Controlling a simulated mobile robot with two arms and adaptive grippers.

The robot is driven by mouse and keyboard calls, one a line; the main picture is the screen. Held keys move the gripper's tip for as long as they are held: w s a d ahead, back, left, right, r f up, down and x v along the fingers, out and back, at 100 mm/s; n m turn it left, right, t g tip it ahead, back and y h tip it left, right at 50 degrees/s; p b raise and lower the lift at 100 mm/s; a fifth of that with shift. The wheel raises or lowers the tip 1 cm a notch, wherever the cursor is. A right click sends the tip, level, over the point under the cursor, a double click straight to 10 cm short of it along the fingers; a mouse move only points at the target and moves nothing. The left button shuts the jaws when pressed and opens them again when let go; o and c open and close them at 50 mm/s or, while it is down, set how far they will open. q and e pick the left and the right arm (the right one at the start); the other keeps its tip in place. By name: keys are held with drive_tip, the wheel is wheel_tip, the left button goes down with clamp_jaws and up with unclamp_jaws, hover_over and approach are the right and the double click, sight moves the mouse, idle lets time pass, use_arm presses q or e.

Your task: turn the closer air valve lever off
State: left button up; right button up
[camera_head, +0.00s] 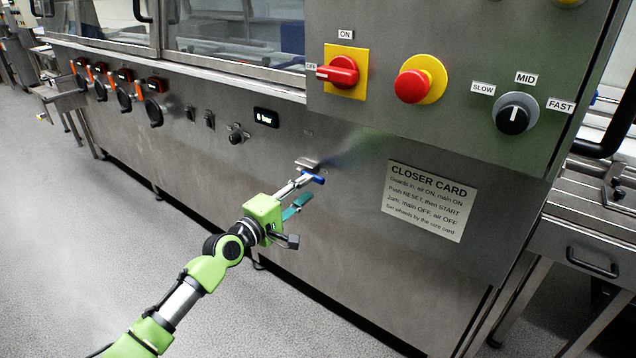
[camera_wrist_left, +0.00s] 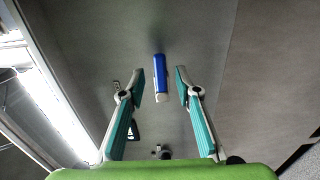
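The air valve lever (camera_head: 313,177) is a short blue handle on the front panel of the closer, beside a small metal fitting (camera_head: 306,163). My left gripper (camera_head: 305,190) is open, its fingertips close to the lever. In the left wrist view the blue lever (camera_wrist_left: 159,68) stands lengthwise between the two teal-padded fingertips (camera_wrist_left: 160,88), with a visible gap on both sides. The upper finger partly hides the valve in the head view. My right gripper is not in view.
Above right, a control box carries a red main switch (camera_head: 340,72), a red stop button (camera_head: 413,86) and a speed knob (camera_head: 513,118). The closer card (camera_head: 430,200) is right of the lever. A small display (camera_head: 266,117) and black knob (camera_head: 237,137) are to the left. Floor at left is clear.

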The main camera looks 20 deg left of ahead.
sight(316, 181)
use_arm(q)
drive_tip(key=shift+b+x, duration=0.85)
drive_tip(key=shift+x, duration=2.25)
clamp_jaws()
